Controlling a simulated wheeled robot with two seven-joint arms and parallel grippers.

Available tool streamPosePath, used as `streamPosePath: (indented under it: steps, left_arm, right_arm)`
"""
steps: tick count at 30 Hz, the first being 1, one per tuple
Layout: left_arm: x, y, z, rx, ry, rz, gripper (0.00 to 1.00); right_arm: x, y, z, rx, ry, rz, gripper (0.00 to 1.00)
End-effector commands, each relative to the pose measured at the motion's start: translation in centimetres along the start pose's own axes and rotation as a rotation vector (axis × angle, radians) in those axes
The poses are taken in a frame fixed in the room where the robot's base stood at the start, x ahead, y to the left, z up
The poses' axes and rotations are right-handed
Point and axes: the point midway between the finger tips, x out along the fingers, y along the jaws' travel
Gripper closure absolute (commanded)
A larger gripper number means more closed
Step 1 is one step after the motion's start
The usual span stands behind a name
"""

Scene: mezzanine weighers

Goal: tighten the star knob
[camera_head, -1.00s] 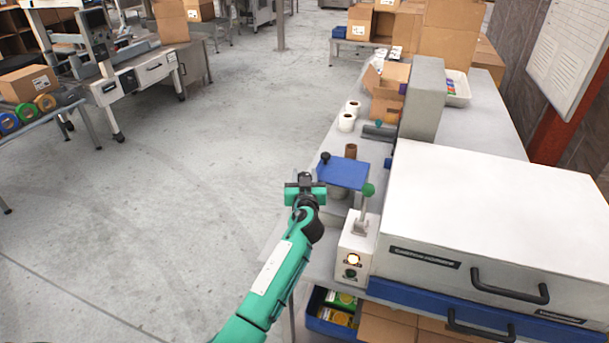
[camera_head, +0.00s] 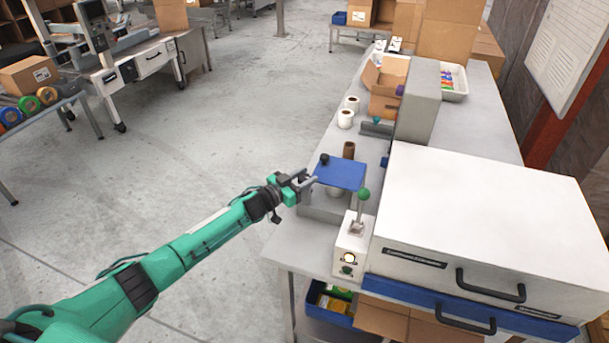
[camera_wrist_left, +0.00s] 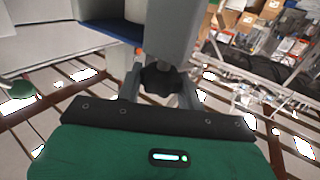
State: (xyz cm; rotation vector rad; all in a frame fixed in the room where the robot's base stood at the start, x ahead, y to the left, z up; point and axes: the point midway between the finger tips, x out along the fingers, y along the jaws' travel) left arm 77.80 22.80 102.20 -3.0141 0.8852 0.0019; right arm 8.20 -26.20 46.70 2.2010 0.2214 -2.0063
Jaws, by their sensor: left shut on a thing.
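The star knob (camera_wrist_left: 163,78), black and lobed, shows in the left wrist view between the two grey fingers of my left gripper (camera_wrist_left: 161,88). The fingers are shut on it. In the head view my left gripper (camera_head: 312,183) points right, at the left side of a small grey device with a blue top plate (camera_head: 341,174). The star knob cannot be made out there, at the fingertips. My right gripper is not in view.
A control box (camera_head: 354,244) with a green-topped lever and lit button stands close to the right.

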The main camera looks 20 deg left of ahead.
Motion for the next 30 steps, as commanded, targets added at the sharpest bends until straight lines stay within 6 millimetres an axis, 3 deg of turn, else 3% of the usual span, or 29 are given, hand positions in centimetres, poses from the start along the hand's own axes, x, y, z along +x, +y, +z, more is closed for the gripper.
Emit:
streamPosePath:
  steps: [12,30]
  left_arm:
    - [0.1,-0.3,0.7,0.005,0.001,0.373,0.85]
    - [0.2,-0.1,0.6,0.002,0.002,0.742,0.85]
  right_arm:
    - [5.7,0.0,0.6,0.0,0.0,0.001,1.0]
    - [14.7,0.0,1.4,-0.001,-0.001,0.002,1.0]
